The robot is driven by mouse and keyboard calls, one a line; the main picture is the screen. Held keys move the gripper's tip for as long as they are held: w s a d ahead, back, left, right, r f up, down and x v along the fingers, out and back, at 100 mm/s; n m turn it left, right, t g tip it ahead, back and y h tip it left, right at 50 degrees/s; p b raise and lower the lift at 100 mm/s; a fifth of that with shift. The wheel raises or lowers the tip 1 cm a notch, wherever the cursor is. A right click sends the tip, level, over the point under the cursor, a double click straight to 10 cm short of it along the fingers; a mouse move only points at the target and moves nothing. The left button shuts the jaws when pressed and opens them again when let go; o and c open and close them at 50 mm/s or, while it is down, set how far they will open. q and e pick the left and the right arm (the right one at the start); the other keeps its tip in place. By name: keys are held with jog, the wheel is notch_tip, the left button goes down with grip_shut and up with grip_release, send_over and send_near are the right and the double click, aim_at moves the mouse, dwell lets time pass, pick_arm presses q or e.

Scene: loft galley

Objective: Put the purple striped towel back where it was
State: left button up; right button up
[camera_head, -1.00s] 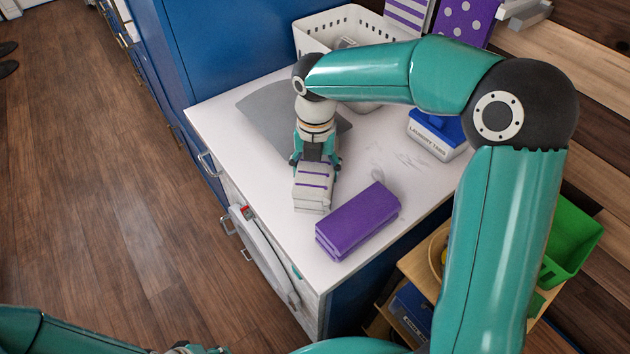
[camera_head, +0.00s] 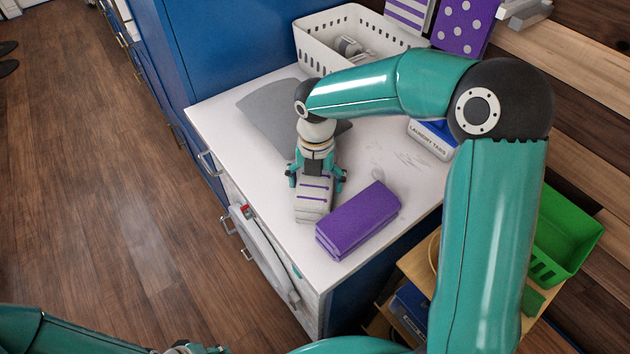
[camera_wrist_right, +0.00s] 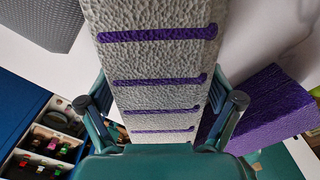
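The purple striped towel (camera_head: 314,204), folded and pale grey with thin purple stripes, lies on the white counter near its front edge. My right gripper (camera_head: 317,180) is over its far end, with its fingers spread to either side. In the right wrist view the towel (camera_wrist_right: 160,65) runs between the open fingers of the gripper (camera_wrist_right: 161,103), and gaps seem to show beside it. A plain purple folded towel (camera_head: 358,220) lies close to its right. My left gripper (camera_head: 190,349) barely shows at the bottom edge; its fingers cannot be made out.
A grey mat (camera_head: 268,113) lies behind the gripper on the counter (camera_head: 222,125). A white basket (camera_head: 312,40) stands at the back, with a laundry tabs box (camera_head: 430,140) to the right. A green bin (camera_head: 568,240) is on a lower wooden shelf at right.

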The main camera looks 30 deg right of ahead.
notch_tip(320, 180, up, 12)
jog(key=shift+r, duration=0.15)
dwell(0.6)
dwell(0.5)
